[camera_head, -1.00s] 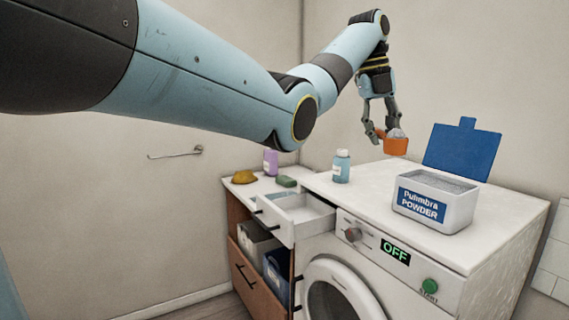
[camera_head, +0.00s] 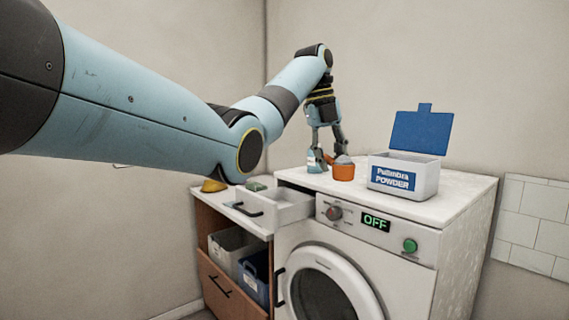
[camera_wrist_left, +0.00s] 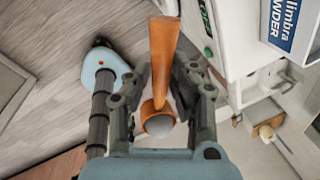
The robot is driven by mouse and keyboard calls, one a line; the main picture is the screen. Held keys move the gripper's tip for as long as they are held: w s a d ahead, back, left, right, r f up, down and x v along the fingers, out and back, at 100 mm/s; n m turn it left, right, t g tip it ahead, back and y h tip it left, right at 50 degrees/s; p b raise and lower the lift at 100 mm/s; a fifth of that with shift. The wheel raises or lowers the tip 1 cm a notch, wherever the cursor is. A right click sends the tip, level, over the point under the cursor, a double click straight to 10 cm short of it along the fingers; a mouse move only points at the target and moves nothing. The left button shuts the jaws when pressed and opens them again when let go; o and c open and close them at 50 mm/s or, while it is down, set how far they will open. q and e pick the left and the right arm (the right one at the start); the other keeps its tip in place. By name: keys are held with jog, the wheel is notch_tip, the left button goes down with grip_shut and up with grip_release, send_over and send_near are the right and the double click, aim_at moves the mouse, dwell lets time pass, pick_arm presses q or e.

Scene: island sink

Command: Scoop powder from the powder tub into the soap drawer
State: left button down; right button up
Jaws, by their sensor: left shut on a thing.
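My left gripper (camera_head: 331,158) is shut on an orange scoop (camera_head: 343,172), left of the powder tub. A pale heap of powder shows in the scoop's cup, in the left wrist view too (camera_wrist_left: 159,125). I cannot tell the scoop's exact height over the washer top. The white powder tub (camera_head: 402,183) stands on the washer with its blue lid (camera_head: 420,132) open; its label also shows in the left wrist view (camera_wrist_left: 288,22). The soap drawer (camera_head: 285,212) is pulled out, left of the washer's dial and below-left of the scoop. My right gripper is not in view.
A yellow item (camera_head: 213,185) and a green block (camera_head: 257,186) lie on the left counter. The washer (camera_head: 395,255) reads OFF. Bins (camera_head: 233,248) sit in the cabinet below.

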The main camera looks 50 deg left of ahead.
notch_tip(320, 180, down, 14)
jog(key=b, duration=1.3)
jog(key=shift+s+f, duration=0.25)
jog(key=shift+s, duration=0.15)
